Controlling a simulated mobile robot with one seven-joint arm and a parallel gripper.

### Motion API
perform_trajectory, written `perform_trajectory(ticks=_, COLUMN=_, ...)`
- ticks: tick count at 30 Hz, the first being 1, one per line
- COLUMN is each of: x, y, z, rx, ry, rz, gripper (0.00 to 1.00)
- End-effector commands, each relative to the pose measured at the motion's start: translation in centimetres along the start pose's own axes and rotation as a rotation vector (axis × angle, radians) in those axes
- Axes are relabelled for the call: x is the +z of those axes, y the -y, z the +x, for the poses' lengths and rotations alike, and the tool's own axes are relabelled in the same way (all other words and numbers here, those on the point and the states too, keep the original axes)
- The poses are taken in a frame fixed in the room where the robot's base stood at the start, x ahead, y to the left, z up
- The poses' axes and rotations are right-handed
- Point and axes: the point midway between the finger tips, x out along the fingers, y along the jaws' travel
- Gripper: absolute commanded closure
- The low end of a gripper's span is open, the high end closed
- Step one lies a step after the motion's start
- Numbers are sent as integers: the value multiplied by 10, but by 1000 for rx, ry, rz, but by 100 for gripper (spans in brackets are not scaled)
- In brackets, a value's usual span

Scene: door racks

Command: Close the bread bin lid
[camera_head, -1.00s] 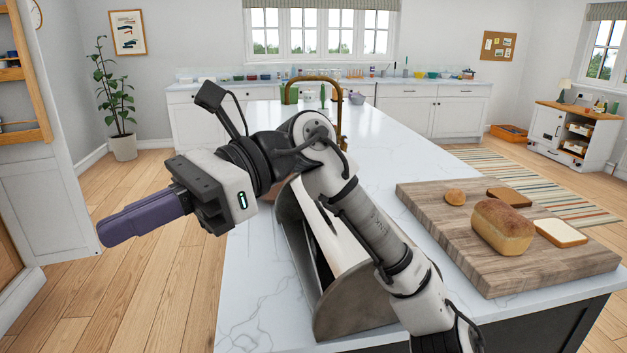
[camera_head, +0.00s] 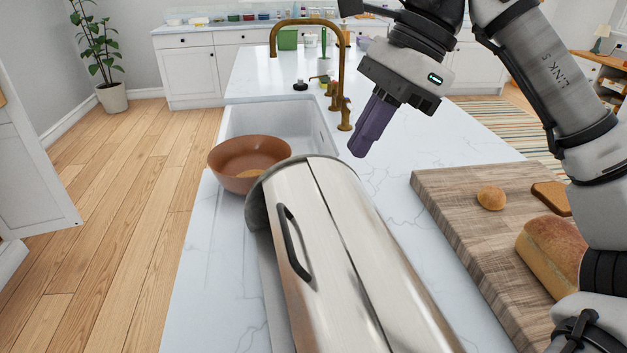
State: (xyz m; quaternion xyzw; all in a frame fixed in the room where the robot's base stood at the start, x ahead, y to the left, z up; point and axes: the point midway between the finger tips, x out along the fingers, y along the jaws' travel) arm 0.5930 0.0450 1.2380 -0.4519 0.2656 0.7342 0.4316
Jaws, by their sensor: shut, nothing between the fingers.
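The bread bin (camera_head: 385,265) is a long brushed-metal roll-top box on the white counter, cut off by the bottom of the picture. Its curved lid (camera_head: 320,270) with a black bar handle (camera_head: 291,243) lies over the side facing left. No inside opening shows. A narrow strip shows below the lid's left edge; I cannot tell whether the lid is fully seated. My gripper (camera_head: 360,147) has purple fingers pointing down and left. It is shut and empty, above the counter past the bin's far end, apart from the bin.
A brown bowl (camera_head: 245,165) stands at the bin's far left, beside the white sink (camera_head: 285,122) with its brass tap (camera_head: 344,75). A wooden board (camera_head: 450,215) with a loaf (camera_head: 553,255) and a bun (camera_head: 491,198) lies to the right. Bare counter lies between bin and board.

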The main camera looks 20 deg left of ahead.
Motion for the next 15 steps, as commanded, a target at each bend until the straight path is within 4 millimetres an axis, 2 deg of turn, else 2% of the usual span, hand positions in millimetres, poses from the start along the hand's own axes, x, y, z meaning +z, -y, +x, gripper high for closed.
perform_trajectory(ticks=4, x=-5, y=-2, z=0, rx=0, ry=-19, rz=9, gripper=100)
perform_trajectory(ticks=8, x=-5, y=-2, z=13, rx=2, ry=-16, rz=5, gripper=100)
perform_trajectory(ticks=15, x=-5, y=-2, z=54, rx=2, ry=-16, rz=7, gripper=100)
